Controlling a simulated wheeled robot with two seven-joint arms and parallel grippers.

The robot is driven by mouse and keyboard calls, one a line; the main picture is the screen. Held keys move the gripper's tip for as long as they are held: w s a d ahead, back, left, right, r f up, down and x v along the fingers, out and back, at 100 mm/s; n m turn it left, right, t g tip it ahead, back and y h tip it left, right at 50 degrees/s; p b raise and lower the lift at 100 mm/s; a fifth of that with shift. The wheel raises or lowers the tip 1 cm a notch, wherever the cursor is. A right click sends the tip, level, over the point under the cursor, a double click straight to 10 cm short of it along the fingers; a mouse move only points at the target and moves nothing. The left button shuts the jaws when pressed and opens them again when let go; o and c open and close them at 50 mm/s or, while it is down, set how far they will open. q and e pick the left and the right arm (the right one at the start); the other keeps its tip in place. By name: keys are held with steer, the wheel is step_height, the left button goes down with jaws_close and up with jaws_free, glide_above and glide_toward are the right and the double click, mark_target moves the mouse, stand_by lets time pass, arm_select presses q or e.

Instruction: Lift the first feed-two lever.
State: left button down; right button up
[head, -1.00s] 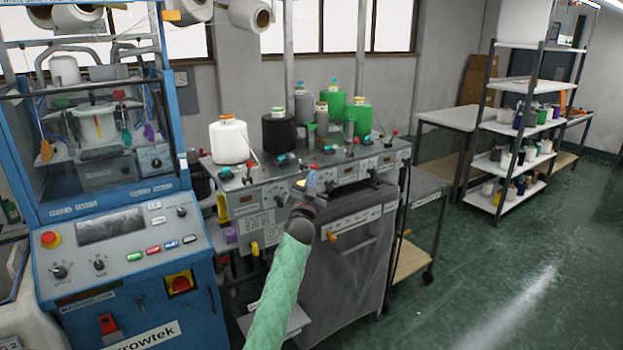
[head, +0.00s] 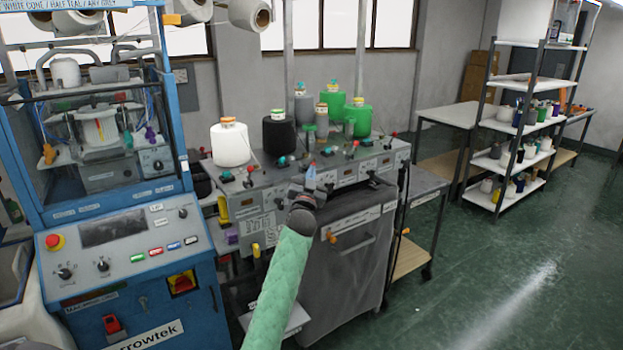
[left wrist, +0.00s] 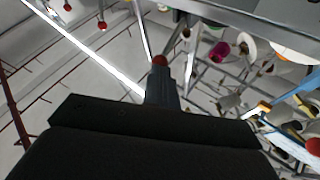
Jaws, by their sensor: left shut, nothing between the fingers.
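The feed machine (head: 262,203) has a row of small levers with red knobs along its top edge. One red-knobbed lever (head: 249,170) stands at its left end, another (head: 355,145) farther right. I cannot tell by a label which is the first feed-two lever. My left gripper (head: 311,178) is shut and empty, pointing up at the machine's front edge between those two levers. In the left wrist view a red ball knob (left wrist: 159,60) shows right at the tip of the shut fingers (left wrist: 163,85); I cannot tell whether they touch. My right gripper is not in view.
White, black and green yarn cones (head: 230,143) stand on the machine top behind the levers. A blue knitting machine (head: 125,235) is at left. Open floor lies to the right (head: 500,260).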

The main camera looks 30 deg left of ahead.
arm_select(q)
steer(key=shift+n+g, duration=0.7)
steer(key=shift+n, duration=0.1)
steer(key=r, duration=0.1)
steer(key=a+r+p, duration=0.1)
steer(key=r, duration=0.1)
steer(key=w+a+r, duration=0.1)
steer(key=shift+a+r, duration=0.15)
steer(key=shift+a, duration=0.05)
arm_select(e)
steer(key=shift+s+d+f, duration=0.8)
steer(key=shift+s+f, duration=0.15)
steer(key=shift+f, duration=0.15)
arm_select(q)
steer(key=b+v, duration=0.3)
steer(key=v, duration=0.4)
steer(key=shift+s+d, duration=0.2)
steer(key=shift+s, duration=0.1)
arm_select(e)
steer(key=w+a+r, duration=0.3)
steer(key=r, duration=0.2)
steer(key=shift+w+r, duration=0.3)
steer(key=shift+r, duration=0.1)
